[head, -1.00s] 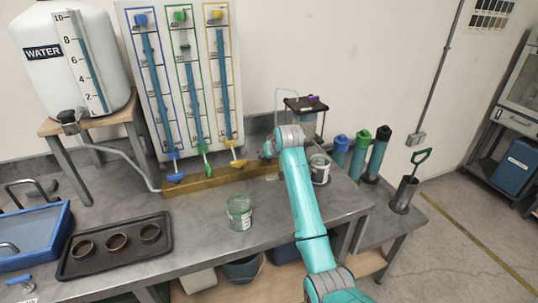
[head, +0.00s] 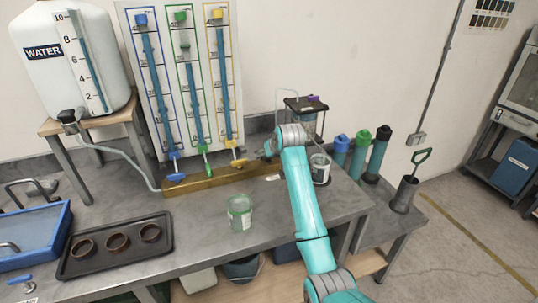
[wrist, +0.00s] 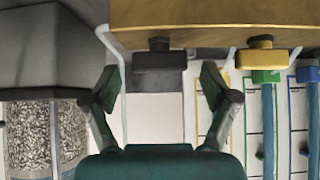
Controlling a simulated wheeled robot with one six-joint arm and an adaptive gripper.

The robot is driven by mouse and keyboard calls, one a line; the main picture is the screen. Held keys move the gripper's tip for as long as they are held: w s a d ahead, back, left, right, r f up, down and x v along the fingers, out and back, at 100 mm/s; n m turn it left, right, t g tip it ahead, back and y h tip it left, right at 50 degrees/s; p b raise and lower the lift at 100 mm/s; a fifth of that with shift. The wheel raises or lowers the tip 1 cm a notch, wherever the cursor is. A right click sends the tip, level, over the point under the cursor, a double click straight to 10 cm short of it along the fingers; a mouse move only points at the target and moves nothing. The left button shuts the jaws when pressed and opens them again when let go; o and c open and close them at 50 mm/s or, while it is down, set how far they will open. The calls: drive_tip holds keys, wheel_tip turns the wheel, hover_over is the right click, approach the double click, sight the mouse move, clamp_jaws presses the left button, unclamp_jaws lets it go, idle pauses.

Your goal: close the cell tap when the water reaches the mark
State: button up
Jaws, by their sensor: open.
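My gripper (wrist: 160,88) is open, and its two fingers point at a dark grey tap (wrist: 160,60) on the wooden rail. The tap lies between the fingertips in the picture; I see no contact. In the head view my gripper (head: 265,152) is small beside the rail's right end. The cell (head: 303,122) is a clear box with a dark lid, partly hidden behind my arm. In the wrist view, which looks upside down, a clear box with grainy filling (wrist: 30,135) stands at the left; it seems to be the cell. Its water level and mark are not readable.
The wooden rail (head: 215,180) carries blue (head: 175,177), green (head: 206,172) and yellow (head: 238,163) taps under a tube board. The yellow tap (wrist: 262,58) is close right of my gripper in the wrist view. A glass jar (head: 239,213) stands in front; a tin (head: 320,170) stands right.

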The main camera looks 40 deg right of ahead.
drive_tip(key=v, duration=1.1)
drive_tip(key=shift+f, duration=0.1)
